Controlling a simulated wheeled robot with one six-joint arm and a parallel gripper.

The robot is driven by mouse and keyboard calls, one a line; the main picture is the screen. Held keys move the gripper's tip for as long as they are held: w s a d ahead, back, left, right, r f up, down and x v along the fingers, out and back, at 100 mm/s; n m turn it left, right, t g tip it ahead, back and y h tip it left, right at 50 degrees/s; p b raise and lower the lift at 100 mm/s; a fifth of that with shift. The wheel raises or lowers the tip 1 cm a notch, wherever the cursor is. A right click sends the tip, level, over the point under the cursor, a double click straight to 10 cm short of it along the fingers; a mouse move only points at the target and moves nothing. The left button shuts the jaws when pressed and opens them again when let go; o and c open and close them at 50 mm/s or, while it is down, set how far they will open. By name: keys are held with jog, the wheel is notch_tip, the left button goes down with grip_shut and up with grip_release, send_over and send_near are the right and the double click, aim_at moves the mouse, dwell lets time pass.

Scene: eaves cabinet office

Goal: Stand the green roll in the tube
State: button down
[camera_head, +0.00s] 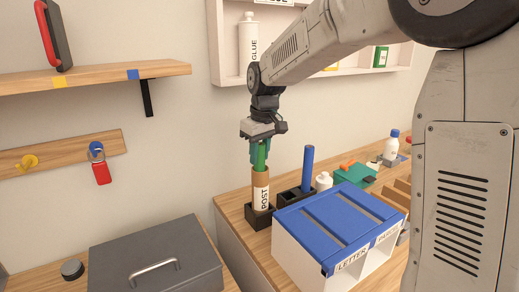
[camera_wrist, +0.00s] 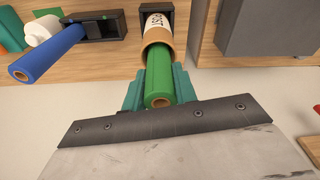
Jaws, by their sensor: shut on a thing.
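The green roll (camera_head: 261,156) is upright between the fingers of my gripper (camera_head: 260,152), which is shut on it. Its lower end is inside the mouth of the tan tube marked POST (camera_head: 261,190), and its upper part sticks out above the rim. In the wrist view the green roll (camera_wrist: 160,88) runs from the teal fingers of my gripper (camera_wrist: 159,92) into the open end of the tube (camera_wrist: 157,37). The tube stands in a black holder (camera_head: 259,217). How deep the roll sits in the tube is hidden.
A blue roll (camera_head: 307,168) stands in a black block (camera_head: 288,195) right of the tube. A grey case (camera_head: 155,260) lies at left. The wall shelf (camera_head: 95,77) is at upper left.

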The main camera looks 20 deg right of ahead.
jog(key=shift+f, duration=0.85)
jog(key=c, duration=0.6)
grip_release()
jog(key=shift+f, duration=0.1)
jog(key=shift+r, duration=4.05)
jog(key=shift+s+f, duration=0.1)
jog(key=s+d+f+m, duration=0.1)
jog(key=s+f, duration=0.1)
jog(key=s, duration=0.9)
jog(key=s+d+f+m, duration=0.1)
jog(key=s+m, duration=0.1)
jog(key=s, duration=1)
jog(key=s+d+f+m, duration=0.1)
jog(key=s+f, duration=0.1)
jog(key=s, duration=1)
jog(key=shift+d+f+h, duration=0.1)
jog(key=shift+f+h, duration=0.2)
